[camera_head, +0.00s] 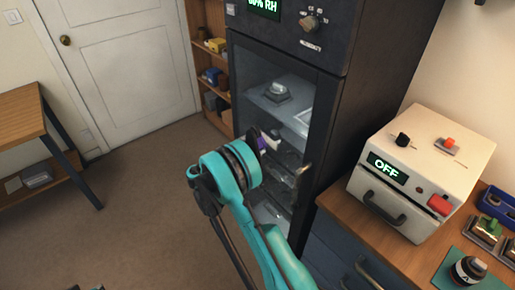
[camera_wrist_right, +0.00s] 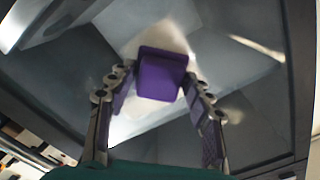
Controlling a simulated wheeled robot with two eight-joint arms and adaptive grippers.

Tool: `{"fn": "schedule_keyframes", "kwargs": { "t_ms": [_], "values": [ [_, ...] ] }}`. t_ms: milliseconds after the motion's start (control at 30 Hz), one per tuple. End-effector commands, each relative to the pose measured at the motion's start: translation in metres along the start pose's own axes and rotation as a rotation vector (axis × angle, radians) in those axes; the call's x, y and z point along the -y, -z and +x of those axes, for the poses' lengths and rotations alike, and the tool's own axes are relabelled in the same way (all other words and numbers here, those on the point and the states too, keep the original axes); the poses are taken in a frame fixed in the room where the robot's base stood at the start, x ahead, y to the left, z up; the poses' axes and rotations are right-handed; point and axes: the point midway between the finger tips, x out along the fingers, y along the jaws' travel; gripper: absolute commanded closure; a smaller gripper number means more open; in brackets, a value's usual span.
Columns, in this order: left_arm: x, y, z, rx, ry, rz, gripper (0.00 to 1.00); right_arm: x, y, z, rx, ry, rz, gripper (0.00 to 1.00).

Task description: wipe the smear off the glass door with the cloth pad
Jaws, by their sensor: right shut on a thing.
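The purple cloth pad (camera_wrist_right: 160,75) is between the fingers of my right gripper (camera_wrist_right: 157,92), which is shut on it. In the head view a little of the pad (camera_head: 262,144) shows past my teal right wrist, in front of the cabinet's glass door (camera_head: 300,92). The pad is at or very close to the glass; I cannot tell if it touches. A pale, blurred patch (camera_wrist_right: 178,36) shows around the pad's top in the wrist view; it may be the smear or a reflection. My left gripper is not clearly seen.
The door handle (camera_head: 304,176) is right of my right wrist. Shelves (camera_head: 223,93) stand left of the cabinet.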

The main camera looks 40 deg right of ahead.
Motion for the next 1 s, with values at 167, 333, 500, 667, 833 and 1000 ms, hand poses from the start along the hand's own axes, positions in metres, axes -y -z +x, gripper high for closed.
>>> {"fn": "schedule_keyframes", "kwargs": {
  "t_ms": [167,333,500,667,833,1000],
  "values": [
    [0.000,0.000,0.000,0.000,0.000,0.000,1.00,0.009,-0.009,-0.001,0.000,0.000,0.000,0.72],
    [0.000,0.000,0.000,0.000,0.000,0.000,1.00,0.013,-0.013,-0.001,0.000,0.000,0.000,0.72],
    [0.000,0.000,0.000,0.000,0.000,0.000,1.00,0.023,-0.023,0.001,0.000,0.000,0.000,0.72],
    [0.000,0.000,0.000,0.000,0.000,0.000,1.00,0.032,-0.032,0.002,0.000,0.000,0.000,0.72],
    [0.000,0.001,-0.001,0.000,0.000,0.000,1.00,0.036,-0.031,0.002,0.000,0.000,0.000,0.72],
    [0.000,0.004,-0.006,0.000,0.000,0.000,1.00,0.044,-0.023,0.001,-0.001,0.000,0.000,0.72]
  ]
}}
